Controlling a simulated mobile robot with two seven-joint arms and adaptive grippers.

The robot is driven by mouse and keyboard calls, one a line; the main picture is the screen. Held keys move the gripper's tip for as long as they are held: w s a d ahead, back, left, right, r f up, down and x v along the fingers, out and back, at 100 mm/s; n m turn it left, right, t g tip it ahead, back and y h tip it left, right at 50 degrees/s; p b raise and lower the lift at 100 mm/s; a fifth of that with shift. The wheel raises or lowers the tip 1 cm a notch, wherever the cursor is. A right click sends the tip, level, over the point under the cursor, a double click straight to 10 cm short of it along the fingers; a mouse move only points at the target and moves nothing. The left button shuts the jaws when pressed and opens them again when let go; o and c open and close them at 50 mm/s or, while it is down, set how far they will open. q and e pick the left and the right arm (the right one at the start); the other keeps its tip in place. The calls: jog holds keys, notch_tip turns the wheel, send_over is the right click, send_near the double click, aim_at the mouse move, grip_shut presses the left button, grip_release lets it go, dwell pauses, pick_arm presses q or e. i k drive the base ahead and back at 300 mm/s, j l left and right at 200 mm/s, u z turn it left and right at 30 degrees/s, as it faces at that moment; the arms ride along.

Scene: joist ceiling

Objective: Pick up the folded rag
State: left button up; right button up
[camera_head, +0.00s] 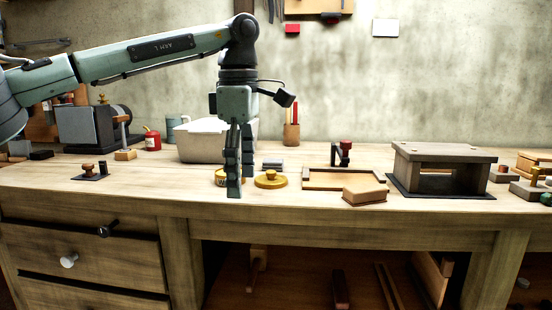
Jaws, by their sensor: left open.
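A small grey, flat, layered thing (271,165), which looks like the folded rag, lies on the workbench (130,190) behind the yellow lidded tin; it is too small to be certain. My left gripper (241,186) points straight down over the bench, just left of the grey thing. Its fingers are apart with nothing seen between them. They partly hide a yellow tin (220,177) and the white tub behind. My right gripper is not in view.
A yellow round lid (270,180) sits right of my fingers. A white tub (200,140) stands behind them. A wooden tray (330,180), a brown block (365,193) and a small wooden stand (443,165) are farther right. The front left bench top is mostly clear.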

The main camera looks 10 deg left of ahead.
aim_at(277, 164)
jog(key=i, duration=1.45)
